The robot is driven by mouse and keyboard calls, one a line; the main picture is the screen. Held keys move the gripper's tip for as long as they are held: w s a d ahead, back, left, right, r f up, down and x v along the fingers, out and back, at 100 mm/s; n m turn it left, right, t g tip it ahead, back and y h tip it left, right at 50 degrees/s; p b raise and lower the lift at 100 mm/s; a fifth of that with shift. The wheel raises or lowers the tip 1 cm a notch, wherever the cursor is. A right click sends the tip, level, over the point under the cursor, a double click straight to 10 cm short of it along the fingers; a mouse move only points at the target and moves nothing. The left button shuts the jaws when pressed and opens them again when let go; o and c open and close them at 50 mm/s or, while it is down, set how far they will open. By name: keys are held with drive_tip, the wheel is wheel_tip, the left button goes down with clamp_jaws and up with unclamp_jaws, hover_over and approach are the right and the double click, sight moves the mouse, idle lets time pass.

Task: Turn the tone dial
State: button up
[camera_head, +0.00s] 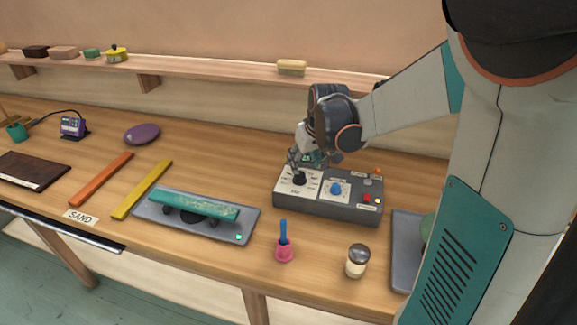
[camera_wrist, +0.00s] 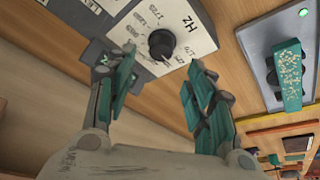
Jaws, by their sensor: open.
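A grey control box (camera_head: 330,212) stands on the wooden bench. On its left part is a black dial (camera_head: 299,179) on a white plate with a printed scale; I take it as the tone dial. In the wrist view the black dial (camera_wrist: 161,44) shows with numbers and "Hz" around it. My gripper (camera_head: 305,163) is just above and behind the dial. In the wrist view my gripper (camera_wrist: 162,66) has its teal fingers spread, with the dial ahead between the tips. Nothing is held, and I cannot tell whether a finger touches the dial.
A blue knob (camera_head: 336,189) and a red button (camera_head: 367,198) sit right of the dial on the box. A grey tray with a teal bar (camera_head: 190,203) lies to the left. A wall shelf (camera_head: 215,72) runs behind.

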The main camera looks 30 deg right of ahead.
sight(300, 174)
drive_tip(key=b+x, duration=0.2)
drive_tip(key=x, duration=0.5)
drive_tip(key=shift+f, duration=0.25)
drive_tip(key=c, duration=1)
